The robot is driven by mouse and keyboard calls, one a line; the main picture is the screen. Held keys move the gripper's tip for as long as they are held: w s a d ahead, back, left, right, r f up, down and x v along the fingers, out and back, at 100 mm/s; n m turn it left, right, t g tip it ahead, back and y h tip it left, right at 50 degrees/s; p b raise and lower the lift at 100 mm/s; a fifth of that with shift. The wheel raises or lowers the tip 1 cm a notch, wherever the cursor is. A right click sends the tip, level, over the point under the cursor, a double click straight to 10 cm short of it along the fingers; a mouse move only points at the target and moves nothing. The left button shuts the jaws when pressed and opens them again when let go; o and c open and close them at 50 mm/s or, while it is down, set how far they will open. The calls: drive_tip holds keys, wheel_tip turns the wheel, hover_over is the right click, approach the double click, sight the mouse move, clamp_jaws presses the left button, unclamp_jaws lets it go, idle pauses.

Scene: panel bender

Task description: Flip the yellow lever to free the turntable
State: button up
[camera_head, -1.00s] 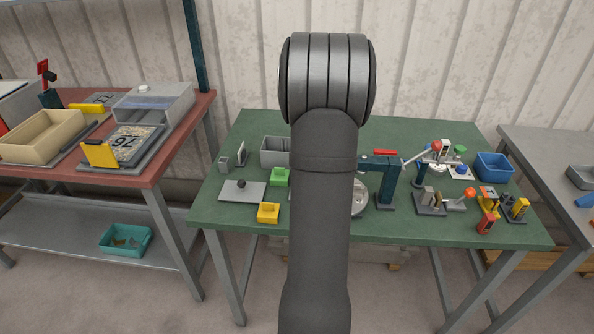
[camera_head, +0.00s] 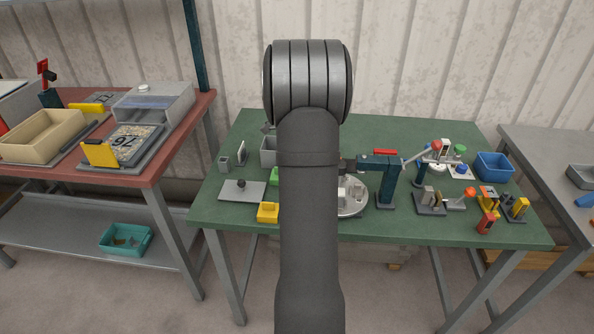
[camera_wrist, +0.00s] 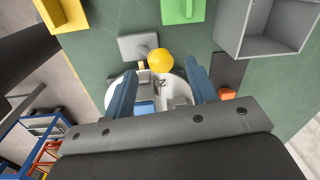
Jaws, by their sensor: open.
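In the wrist view, a round yellow knob (camera_wrist: 160,59), which I take to be the lever's end, stands at the rim of the pale turntable (camera_wrist: 177,88), beside a grey plate. The lever's shaft is mostly hidden under the knob. The blue fingers of my gripper (camera_wrist: 163,82) are apart, over the left and right sides of the turntable, with nothing held between them. The knob lies just beyond the fingertips in the picture. In the head view part of the turntable (camera_head: 354,207) shows to the right of my arm; my gripper and the lever are hidden there.
A green bin (camera_wrist: 184,8) and a grey bin (camera_wrist: 270,40) lie beyond the knob in the wrist view. An orange piece (camera_wrist: 227,93) is right of the fingers. In the head view a dark blue press (camera_head: 386,180) stands close right of the turntable.

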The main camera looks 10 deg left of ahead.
drive_tip(key=shift+w+f, duration=0.1)
drive_tip(key=shift+f, duration=1.5)
clamp_jaws()
